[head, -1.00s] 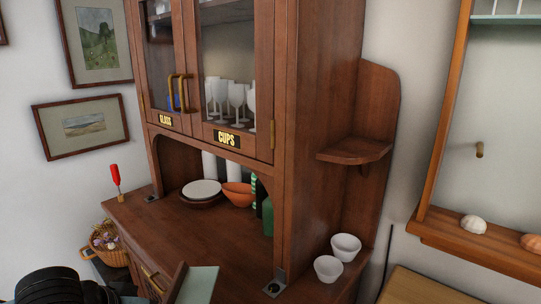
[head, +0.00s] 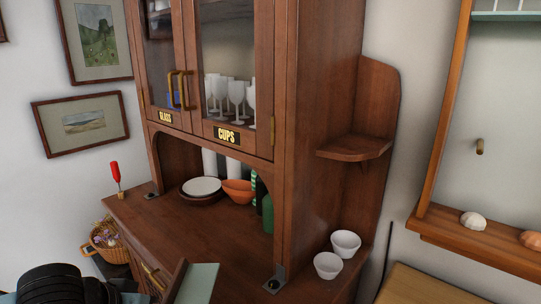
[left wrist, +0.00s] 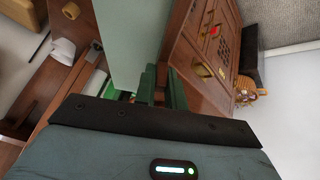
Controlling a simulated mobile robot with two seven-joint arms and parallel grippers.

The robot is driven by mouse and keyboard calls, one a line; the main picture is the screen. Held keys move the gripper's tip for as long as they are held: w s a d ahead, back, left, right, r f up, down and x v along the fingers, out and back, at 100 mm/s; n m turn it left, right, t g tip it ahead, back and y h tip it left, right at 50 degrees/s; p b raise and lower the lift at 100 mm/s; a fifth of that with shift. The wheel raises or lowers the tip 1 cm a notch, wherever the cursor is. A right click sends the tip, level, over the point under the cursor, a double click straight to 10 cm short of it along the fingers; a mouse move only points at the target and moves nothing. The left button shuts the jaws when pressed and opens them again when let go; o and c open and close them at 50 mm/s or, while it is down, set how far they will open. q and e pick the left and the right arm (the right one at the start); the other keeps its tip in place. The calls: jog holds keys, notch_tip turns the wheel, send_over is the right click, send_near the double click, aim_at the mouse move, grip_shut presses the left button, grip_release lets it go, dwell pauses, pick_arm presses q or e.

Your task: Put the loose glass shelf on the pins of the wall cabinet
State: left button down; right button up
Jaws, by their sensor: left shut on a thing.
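My left gripper (left wrist: 155,88) is shut on a pale green glass shelf (left wrist: 135,38), which stretches away from the fingers in the left wrist view. In the head view, a corner of the glass shelf (head: 200,283) shows at the bottom edge, in front of the brown dresser; most of it is out of frame. The wall cabinet (head: 445,130) is at the right, cut off by the picture edge. One brass-coloured pin (head: 480,147) shows on its pale back. A fitted glass shelf (head: 507,17) shows at its top. My right gripper is in neither view.
The dresser (head: 330,90) stands between the held shelf and the wall cabinet, with a corner shelf (head: 354,148) jutting out. Two white cups (head: 337,254) stand below it. Shells (head: 473,221) lie on the cabinet's bottom board. Plates (head: 201,190) and an orange bowl (head: 238,192) stand in the dresser niche.

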pick_arm(q)
jog(key=w+f, duration=0.2)
jog(key=w, duration=0.2)
jog(key=shift+s+r, duration=0.35)
jog(key=shift+s, duration=0.35)
jog(key=shift+s+r, duration=0.35)
jog(key=shift+s, duration=0.3)
jog(key=shift+s+r, duration=0.35)
jog(key=shift+s, duration=0.35)
jog(key=shift+w, duration=0.1)
